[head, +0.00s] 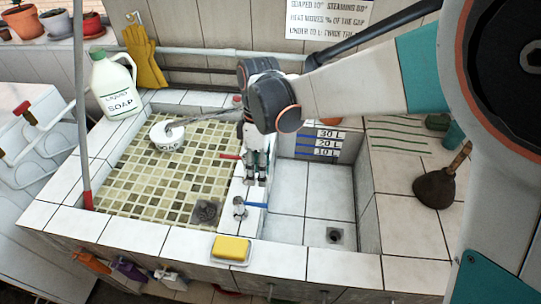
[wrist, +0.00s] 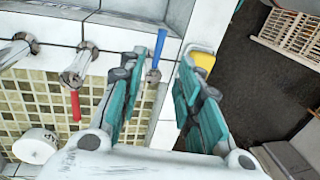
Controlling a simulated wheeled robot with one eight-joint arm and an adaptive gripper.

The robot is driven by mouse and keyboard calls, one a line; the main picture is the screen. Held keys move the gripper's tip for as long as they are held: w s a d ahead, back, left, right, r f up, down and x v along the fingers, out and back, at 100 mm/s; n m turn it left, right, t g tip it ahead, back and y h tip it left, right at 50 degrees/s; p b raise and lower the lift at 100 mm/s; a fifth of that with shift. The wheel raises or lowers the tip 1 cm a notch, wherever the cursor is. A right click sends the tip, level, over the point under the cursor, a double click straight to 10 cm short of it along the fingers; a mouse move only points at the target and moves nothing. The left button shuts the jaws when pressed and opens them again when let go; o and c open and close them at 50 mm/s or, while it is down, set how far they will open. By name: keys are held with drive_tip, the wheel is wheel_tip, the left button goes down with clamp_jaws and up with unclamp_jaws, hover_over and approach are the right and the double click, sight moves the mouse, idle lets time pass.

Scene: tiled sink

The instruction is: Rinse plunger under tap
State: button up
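The plunger (head: 435,188) stands on the tiled ledge at the right in the head view, dark cup down, its short wooden handle (head: 461,157) leaning up to the right. It is apart from my gripper and not seen in the wrist view. My gripper (head: 256,178) points down over the divider between the two basins. A red lever (wrist: 75,104) sits farther left.
The left basin (head: 126,186) has mosaic tiles and holds a white tub (head: 167,137). The right basin (head: 300,215) is bare, with a drain. A yellow sponge (head: 231,248) lies on the front edge. A soap bottle (head: 113,86) and a red-ended pole (head: 82,150) stand left.

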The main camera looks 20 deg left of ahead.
sight(259, 204)
drive_tip(key=f+b, duration=0.1)
drive_tip(key=f, duration=0.2)
drive_tip(key=s+f+b, duration=0.1)
drive_tip(key=f, duration=0.2)
drive_tip(key=s+f, duration=0.1)
drive_tip(key=f, duration=0.3)
drive_tip(key=shift+d+b, duration=0.15)
drive_tip(key=shift+b, duration=0.25)
clamp_jaws()
